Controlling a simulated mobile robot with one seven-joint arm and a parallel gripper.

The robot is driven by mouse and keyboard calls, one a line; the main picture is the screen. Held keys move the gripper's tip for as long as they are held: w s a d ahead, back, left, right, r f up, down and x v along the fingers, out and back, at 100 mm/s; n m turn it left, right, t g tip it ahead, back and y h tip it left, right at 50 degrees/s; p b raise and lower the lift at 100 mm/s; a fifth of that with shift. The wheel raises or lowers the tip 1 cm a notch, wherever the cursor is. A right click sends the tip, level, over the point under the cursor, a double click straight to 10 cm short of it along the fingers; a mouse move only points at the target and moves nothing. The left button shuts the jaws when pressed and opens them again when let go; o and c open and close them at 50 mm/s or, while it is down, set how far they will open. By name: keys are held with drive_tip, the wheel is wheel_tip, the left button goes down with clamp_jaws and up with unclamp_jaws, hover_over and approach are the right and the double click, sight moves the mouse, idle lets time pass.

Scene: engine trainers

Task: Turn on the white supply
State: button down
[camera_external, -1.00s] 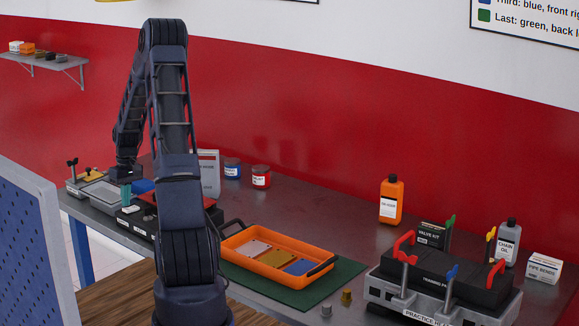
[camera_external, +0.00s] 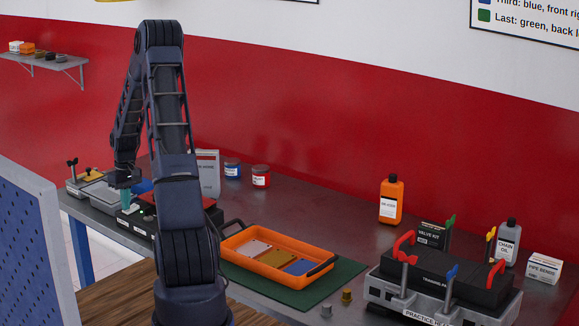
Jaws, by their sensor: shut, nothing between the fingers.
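A dark box (camera_external: 136,226) with white labels on its front stands at the left end of the bench, partly behind my arm. A small green light (camera_external: 141,212) glows on it. I cannot tell for sure that this box is the white supply; no clearly white supply body shows. My gripper (camera_external: 125,203) points down with its teal fingers at the left part of this box. The fingers are shut with nothing between them. Whether they touch a switch is too small to tell.
A grey tray (camera_external: 97,197) lies left of my gripper, and a blue item (camera_external: 141,186) is just behind it. An orange tray (camera_external: 238,254) on a green mat (camera_external: 345,275) and a practice head (camera_external: 440,285) stand to the right.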

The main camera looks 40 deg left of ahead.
drive_tip(key=shift+w, duration=0.1)
drive_tip(key=shift+w+r, duration=0.3)
drive_tip(key=shift+w, duration=0.35)
drive_tip(key=shift+r, duration=0.1)
wheel_tip(320, 180, up, 14)
drive_tip(key=s, duration=0.2)
drive_tip(key=shift+f, duration=0.2)
idle(0.4)
